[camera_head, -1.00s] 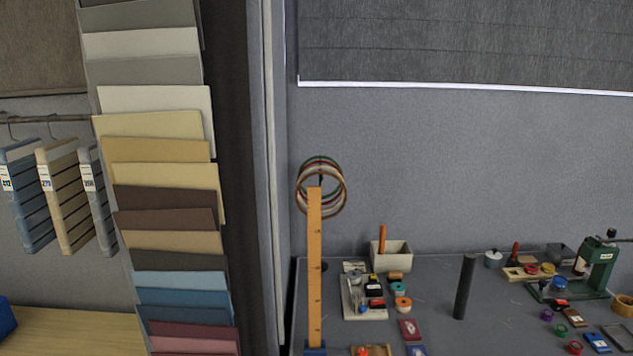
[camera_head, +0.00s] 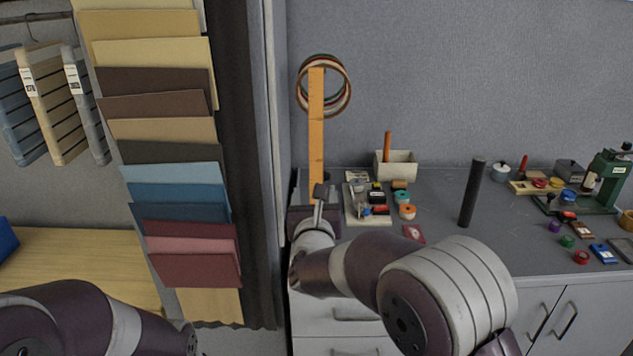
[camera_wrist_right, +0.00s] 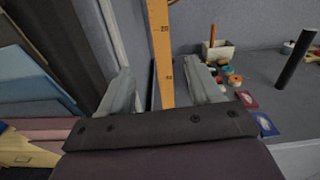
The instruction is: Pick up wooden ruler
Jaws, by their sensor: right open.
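The wooden ruler (camera_head: 316,130) stands upright at the left end of the table, in front of a ring stand. In the right wrist view the ruler (camera_wrist_right: 160,50) runs down between the two fingers of my right gripper (camera_wrist_right: 158,85). The fingers are apart, one on each side of the ruler, with gaps visible. In the head view my right gripper (camera_head: 322,192) is at the ruler's lower part and hides its base. My left arm shows at the lower left of the head view, but its gripper is not in view.
Behind the ruler hang several coloured rings (camera_head: 340,100). To its right are a tray of small items (camera_head: 368,219), a white box (camera_head: 403,170) and a dark upright cylinder (camera_head: 471,193). Hanging fabric swatches (camera_head: 175,175) stand close on the left.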

